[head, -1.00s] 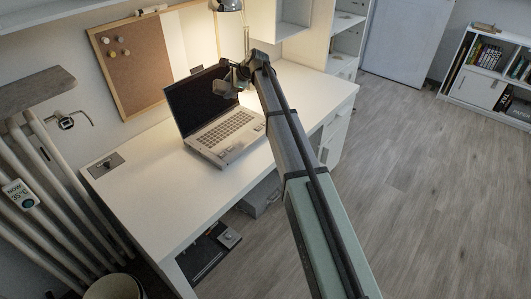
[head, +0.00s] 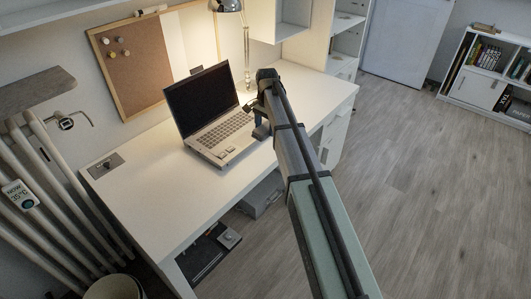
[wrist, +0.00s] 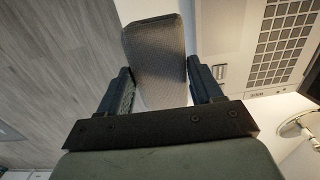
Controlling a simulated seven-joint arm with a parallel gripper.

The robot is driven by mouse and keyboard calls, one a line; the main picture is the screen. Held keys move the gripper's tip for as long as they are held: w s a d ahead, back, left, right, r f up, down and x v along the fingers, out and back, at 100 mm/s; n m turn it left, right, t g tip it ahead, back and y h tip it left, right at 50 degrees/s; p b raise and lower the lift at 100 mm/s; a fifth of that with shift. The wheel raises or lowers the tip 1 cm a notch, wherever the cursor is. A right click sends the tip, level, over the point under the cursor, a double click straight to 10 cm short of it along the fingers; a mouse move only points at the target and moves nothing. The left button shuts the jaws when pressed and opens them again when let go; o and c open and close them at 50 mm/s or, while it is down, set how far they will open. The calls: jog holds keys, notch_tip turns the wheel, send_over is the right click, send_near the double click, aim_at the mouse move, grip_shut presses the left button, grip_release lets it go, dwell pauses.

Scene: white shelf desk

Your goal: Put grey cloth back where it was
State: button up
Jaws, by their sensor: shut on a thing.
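The grey cloth (wrist: 155,50) shows in the wrist view as a flat grey piece between the fingers, reaching out past their tips. My gripper (wrist: 160,88) is shut on it. In the head view my gripper (head: 261,131) is above the desk, just right of the laptop's front right corner and close to the desk's front edge. The cloth cannot be made out clearly there, as my arm hides most of that spot. Whether the cloth touches the desk cannot be told.
An open laptop (head: 218,136) stands on the white desk (head: 150,205), close to my gripper's left. A lamp (head: 245,50) stands behind it. A corkboard (head: 130,62) leans at the wall. The desk's left part is mostly clear, with a small dark panel (head: 105,165) there.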

jog(key=shift+f, duration=5)
jog(key=o, duration=1)
jog(key=shift+f, duration=0.1)
notch_tip(320, 180, up, 12)
jog(key=shift+r, duration=0.15)
